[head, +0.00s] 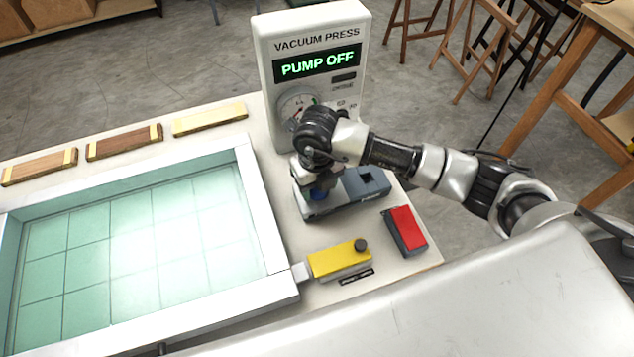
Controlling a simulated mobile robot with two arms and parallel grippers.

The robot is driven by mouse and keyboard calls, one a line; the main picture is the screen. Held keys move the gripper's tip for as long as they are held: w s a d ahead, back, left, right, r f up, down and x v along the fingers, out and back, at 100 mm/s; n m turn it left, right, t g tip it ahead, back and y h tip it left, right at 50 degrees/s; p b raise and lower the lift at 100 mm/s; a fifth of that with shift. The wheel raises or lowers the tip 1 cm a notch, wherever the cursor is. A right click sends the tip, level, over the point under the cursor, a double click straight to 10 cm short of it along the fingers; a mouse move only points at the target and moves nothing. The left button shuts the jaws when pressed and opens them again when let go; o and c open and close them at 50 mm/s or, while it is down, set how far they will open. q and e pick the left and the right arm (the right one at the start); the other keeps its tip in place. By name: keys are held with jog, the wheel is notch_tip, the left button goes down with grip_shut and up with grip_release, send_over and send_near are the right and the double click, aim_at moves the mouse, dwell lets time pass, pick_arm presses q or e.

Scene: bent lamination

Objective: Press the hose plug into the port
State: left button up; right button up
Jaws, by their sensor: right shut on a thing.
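My right gripper (318,187) points down over the left part of a grey holder block (345,197) in front of the vacuum press. It is shut on a small blue piece (320,194), which I take for the hose plug; the gripper and wrist hide most of it. I cannot tell whether the piece is seated in the block or held just clear of it. The block's right part has a dark square opening (372,174). I cannot make out for certain which opening is the port. My left gripper is not in view.
The vacuum press (312,28) reads "PUMP OFF". A yellow block with a black knob (338,260) adjoins the white-framed green-gridded bed (268,215). A red-topped box (405,229) stands right of it. Several wood strips (125,141) lie behind the bed.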

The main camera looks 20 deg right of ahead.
jog(key=shift+f, duration=0.2)
jog(key=o, duration=1)
jog(key=shift+o, duration=0.2)
jog(key=shift+r, duration=0.1)
notch_tip(320, 180, up, 11)
jog(key=shift+f+b, duration=0.15)
jog(key=shift+b, duration=0.8)
